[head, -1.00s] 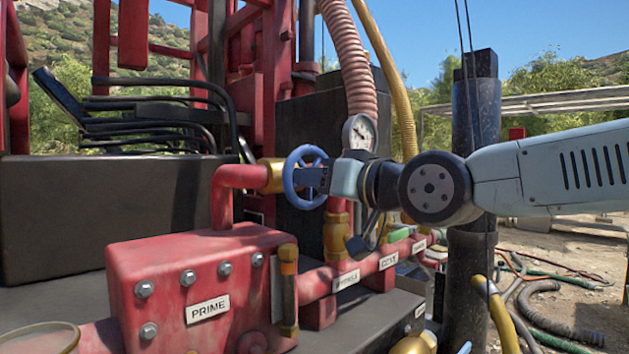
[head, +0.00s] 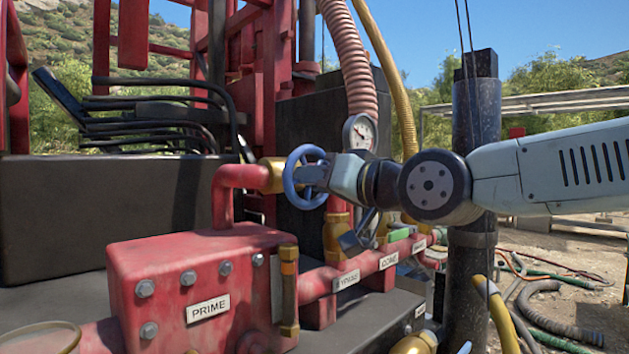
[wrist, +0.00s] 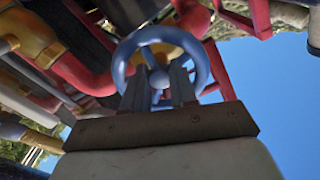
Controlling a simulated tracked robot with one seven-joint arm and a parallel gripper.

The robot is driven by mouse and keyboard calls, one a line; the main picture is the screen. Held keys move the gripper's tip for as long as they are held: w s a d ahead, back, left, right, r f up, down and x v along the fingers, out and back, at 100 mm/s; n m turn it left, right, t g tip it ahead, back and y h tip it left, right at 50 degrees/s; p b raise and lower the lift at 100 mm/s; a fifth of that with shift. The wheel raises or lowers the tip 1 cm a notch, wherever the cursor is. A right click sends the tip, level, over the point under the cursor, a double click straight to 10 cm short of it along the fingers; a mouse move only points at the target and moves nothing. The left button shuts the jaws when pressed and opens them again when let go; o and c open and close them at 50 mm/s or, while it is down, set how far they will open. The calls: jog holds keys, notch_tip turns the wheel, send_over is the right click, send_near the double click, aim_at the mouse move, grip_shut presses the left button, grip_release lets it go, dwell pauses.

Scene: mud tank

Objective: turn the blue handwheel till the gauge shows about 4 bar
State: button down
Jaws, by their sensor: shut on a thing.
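The blue handwheel (head: 292,176) sits on a brass fitting at the end of a red pipe elbow, left of my gripper in the head view. My gripper (head: 312,175) reaches in from the right and is shut on the handwheel. In the wrist view the handwheel (wrist: 202,58) stands ahead, and the two fingers of my gripper (wrist: 157,90) lie at its lower part, either side of the hub. The round gauge (head: 360,132) with a white face stands just behind and above my gripper. Its needle is too small to read exactly.
A red manifold block (head: 200,285) labelled PRIME stands in front below the wheel. A ribbed hose (head: 352,65) and a yellow hose (head: 395,80) rise behind. A dark post (head: 474,140) stands close to my arm. Hoses lie on the ground at right.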

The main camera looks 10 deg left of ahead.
jog(key=shift+m, duration=1.1)
jog(key=c, duration=1.2)
grip_release()
jog(key=shift+d, duration=0.1)
jog(key=v, duration=1.3)
jog(key=shift+s+d, duration=0.2)
jog(key=shift+s, duration=0.05)
